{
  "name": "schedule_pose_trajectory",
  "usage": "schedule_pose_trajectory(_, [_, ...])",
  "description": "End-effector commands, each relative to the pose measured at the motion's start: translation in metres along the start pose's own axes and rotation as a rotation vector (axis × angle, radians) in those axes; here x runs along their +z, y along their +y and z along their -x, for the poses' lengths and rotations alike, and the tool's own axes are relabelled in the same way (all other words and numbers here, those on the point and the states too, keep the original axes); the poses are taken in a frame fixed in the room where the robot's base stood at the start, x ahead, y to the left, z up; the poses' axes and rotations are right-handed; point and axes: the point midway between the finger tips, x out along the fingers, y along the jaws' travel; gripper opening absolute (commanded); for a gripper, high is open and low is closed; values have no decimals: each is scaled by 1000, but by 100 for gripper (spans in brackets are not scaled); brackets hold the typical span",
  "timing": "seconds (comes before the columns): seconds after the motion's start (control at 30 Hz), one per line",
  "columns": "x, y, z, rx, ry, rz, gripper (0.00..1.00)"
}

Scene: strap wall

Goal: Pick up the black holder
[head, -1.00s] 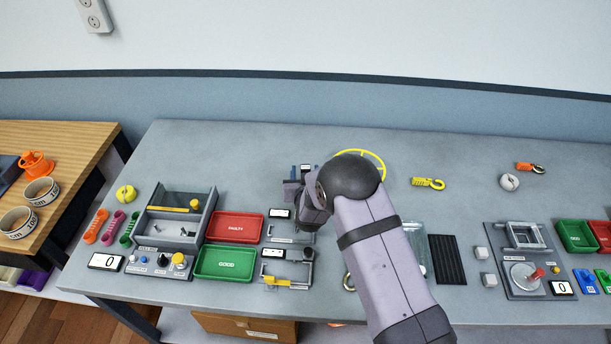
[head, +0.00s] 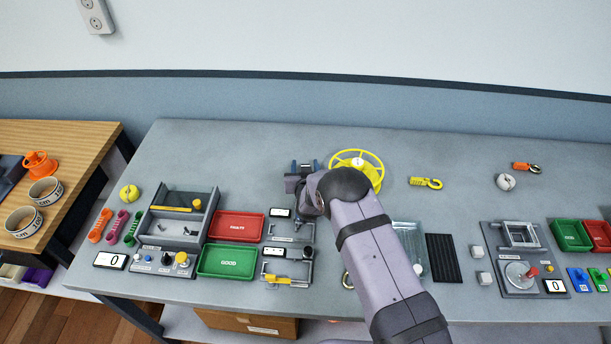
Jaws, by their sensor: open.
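My gripper (head: 293,186) is open and above the middle of the grey bench, left of the yellow wheel. A small dark holder-like piece (head: 304,166) with a pale label shows just behind the gripper, partly hidden by it. Another small black piece (head: 308,253) stands at the right of the lower grey fixture, below the gripper in the picture. I cannot tell for sure which of these is the black holder. No object shows between the jaws, though their tips are small and partly hidden.
A yellow wheel (head: 372,166) lies behind my arm. Red (head: 238,226) and green (head: 228,262) trays stand left of two fixtures with small displays. A grey box (head: 180,219) is farther left. A black ribbed mat (head: 441,259) lies right of my arm. The back left bench is clear.

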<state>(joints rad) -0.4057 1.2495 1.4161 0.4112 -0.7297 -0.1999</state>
Motion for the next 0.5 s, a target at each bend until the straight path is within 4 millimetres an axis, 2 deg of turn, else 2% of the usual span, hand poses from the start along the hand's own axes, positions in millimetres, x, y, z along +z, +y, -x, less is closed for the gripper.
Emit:
schedule_pose_trajectory(0.07, [0,0,0,0,0,0,45])
schedule_pose_trajectory(0.27, [0,0,0,0,0,0,0])
schedule_pose_trajectory(0.5, [-1,0,0,0,1,0,0])
